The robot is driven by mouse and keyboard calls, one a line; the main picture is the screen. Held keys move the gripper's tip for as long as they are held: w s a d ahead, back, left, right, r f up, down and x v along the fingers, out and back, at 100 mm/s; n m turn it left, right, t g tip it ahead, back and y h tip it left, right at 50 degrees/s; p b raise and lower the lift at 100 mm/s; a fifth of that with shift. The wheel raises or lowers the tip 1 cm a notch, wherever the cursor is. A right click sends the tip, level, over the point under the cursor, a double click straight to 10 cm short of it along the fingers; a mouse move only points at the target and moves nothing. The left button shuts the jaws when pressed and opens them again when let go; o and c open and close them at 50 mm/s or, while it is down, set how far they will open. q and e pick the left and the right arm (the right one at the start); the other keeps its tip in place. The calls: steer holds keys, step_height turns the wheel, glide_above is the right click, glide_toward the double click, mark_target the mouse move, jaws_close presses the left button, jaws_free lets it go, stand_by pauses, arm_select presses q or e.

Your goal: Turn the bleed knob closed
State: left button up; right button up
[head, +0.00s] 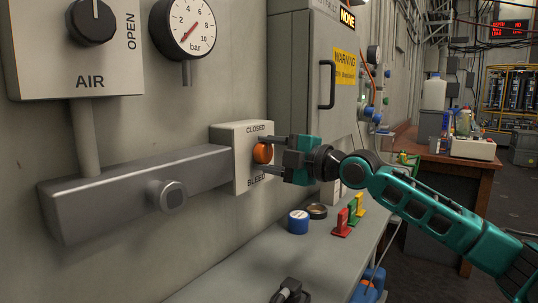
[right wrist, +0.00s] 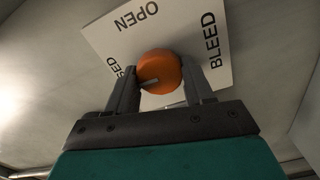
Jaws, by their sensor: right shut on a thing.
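The bleed knob (head: 262,153) is round and orange, on a white plate (head: 228,137) with the words CLOSED above and BLEED below, on the wall at the end of a grey pipe. It also shows in the right wrist view (right wrist: 158,70), with a short pale mark on its face. There the plate (right wrist: 125,42) reads OPEN and BLEED, and a third word is partly hidden by a finger. My right gripper (head: 270,155) reaches in from the right and is shut on the knob, one finger on either side. My left gripper is not in view.
A black AIR knob (head: 92,20) and a pressure gauge (head: 190,25) are above left. Below, a grey bench holds blue tape (head: 298,221), a dark ring (head: 317,210) and several coloured tags (head: 342,222). A grey cabinet (head: 300,80) stands just behind my right gripper.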

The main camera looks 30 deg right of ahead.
steer(key=shift+n, duration=0.3)
steer(key=o, duration=1)
steer(key=shift+o, duration=0.2)
steer(key=shift+f+b+v, duration=0.15)
steer(key=shift+b+v, duration=0.3)
steer(key=shift+v, duration=0.5)
steer(key=shift+f+b+v, duration=0.15)
steer(key=shift+b+v, duration=0.3)
steer(key=shift+v, duration=0.5)
steer(key=shift+s+d+b, duration=0.3)
steer(key=shift+s+b, duration=0.3)
steer(key=b, duration=0.9)
glide_toward(268, 156)
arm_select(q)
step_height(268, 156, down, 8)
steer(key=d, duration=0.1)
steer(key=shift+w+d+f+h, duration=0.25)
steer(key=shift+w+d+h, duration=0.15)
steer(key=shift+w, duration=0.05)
arm_select(e)
steer(key=shift+r+v, duration=0.15)
steer(key=shift+v, duration=0.7)
steer(key=shift+r+v, duration=0.15)
steer(key=shift+v, duration=0.7)
